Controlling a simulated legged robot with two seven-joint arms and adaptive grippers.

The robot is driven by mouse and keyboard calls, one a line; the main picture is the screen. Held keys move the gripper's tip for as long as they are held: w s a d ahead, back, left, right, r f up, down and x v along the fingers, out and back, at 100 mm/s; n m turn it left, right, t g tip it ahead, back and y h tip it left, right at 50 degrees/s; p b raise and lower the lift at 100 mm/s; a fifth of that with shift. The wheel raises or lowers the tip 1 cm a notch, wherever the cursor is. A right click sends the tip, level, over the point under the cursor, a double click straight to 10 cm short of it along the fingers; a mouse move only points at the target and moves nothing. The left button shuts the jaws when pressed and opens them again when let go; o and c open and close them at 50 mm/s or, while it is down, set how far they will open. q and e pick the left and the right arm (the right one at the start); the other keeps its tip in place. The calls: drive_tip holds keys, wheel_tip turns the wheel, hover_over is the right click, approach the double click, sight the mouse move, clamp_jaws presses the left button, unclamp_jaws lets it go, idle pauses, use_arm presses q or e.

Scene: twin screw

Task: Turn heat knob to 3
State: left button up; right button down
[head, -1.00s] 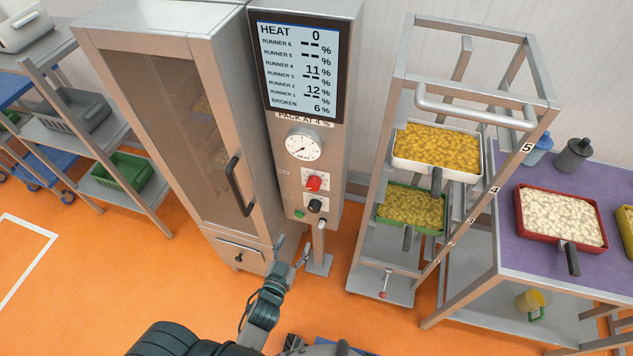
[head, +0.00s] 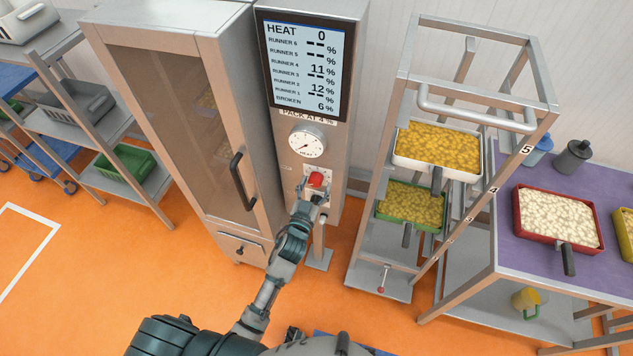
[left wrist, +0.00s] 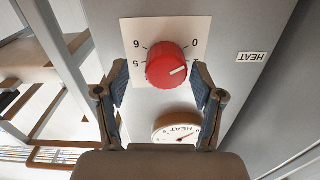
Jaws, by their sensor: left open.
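The red heat knob (head: 316,180) sits on the front panel of the steel cabinet, below the round heat dial (head: 307,142). In the left wrist view the red knob (left wrist: 172,66) is between my open fingers, with a gap on each side. Its pale pointer mark aims right and slightly up in that view. The display (head: 303,65) reads HEAT 0. My left gripper (head: 311,190) is open at the knob and covers the lower controls. My right gripper is not in view.
A cabinet door with a dark handle (head: 242,182) stands left of the panel. A steel rack with a white tray (head: 398,160) and a green tray (head: 385,214) of kernels stands to the right. A purple table (head: 510,240) is beyond it.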

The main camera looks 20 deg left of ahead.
use_arm(q)
drive_tip(key=shift+w+a, duration=0.2)
drive_tip(key=shift+w, duration=0.45)
drive_tip(key=shift+a, duration=0.25)
drive_tip(key=c, duration=0.7)
drive_tip(key=shift+d, duration=0.2)
drive_tip(key=c, duration=0.4)
drive_tip(key=shift+c, duration=0.2)
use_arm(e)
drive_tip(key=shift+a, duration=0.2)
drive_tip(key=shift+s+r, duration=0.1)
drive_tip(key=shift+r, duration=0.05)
